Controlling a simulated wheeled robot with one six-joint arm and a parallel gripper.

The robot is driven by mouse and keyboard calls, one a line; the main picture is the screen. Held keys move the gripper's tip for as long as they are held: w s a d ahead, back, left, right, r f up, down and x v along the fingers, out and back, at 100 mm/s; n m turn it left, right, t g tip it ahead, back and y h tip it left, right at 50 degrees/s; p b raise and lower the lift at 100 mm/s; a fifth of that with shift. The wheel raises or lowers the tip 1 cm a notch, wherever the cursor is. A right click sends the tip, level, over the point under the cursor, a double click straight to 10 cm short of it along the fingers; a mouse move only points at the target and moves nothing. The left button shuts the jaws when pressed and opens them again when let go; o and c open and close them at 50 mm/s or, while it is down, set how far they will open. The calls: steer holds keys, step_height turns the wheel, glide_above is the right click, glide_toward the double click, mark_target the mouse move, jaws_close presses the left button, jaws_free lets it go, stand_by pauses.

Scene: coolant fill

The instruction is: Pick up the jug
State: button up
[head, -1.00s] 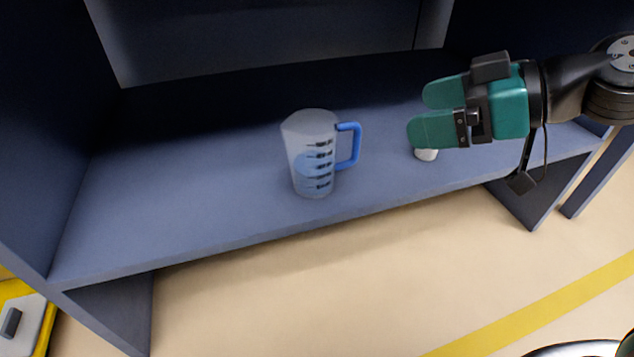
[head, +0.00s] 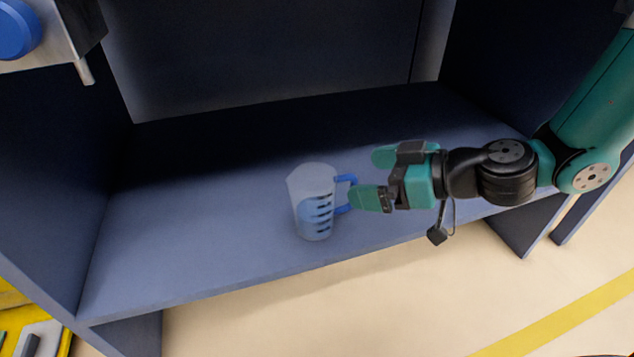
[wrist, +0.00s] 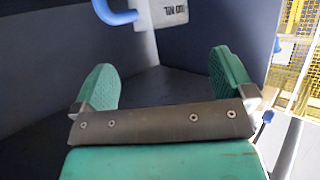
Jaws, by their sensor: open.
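The jug (head: 313,205) is translucent with dark level marks and a blue handle (head: 346,181) on its right side. It stands upright on the blue-grey shelf (head: 190,240) in the head view. My gripper (head: 366,178) is open, just right of the jug, with its fingers pointing left at the handle. The nearer finger overlaps part of the handle in the picture; I cannot tell whether they touch. In the wrist view both fingers of my gripper (wrist: 160,62) are spread with nothing visible held between them. A blue curved piece (wrist: 115,14) shows at the top there; I cannot tell if it is the handle.
Dark side walls and a back panel (head: 270,60) enclose the shelf. A light housing with a blue knob (head: 17,28) and a small spout is at upper left. The shelf left of the jug is clear.

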mark_target(317, 176)
steer(key=b+x, duration=0.1)
steer(key=x, duration=0.3)
steer(key=shift+w+a+f+b, duration=0.1)
steer(key=shift+a+f+b, duration=0.1)
steer(key=shift+b, duration=0.2)
steer(key=b+x, duration=0.1)
steer(key=x, duration=0.4)
steer(key=shift+w+a+b, duration=0.1)
steer(key=shift+a+b, duration=0.2)
steer(key=shift+r, duration=0.15)
steer(key=c, duration=1.2)
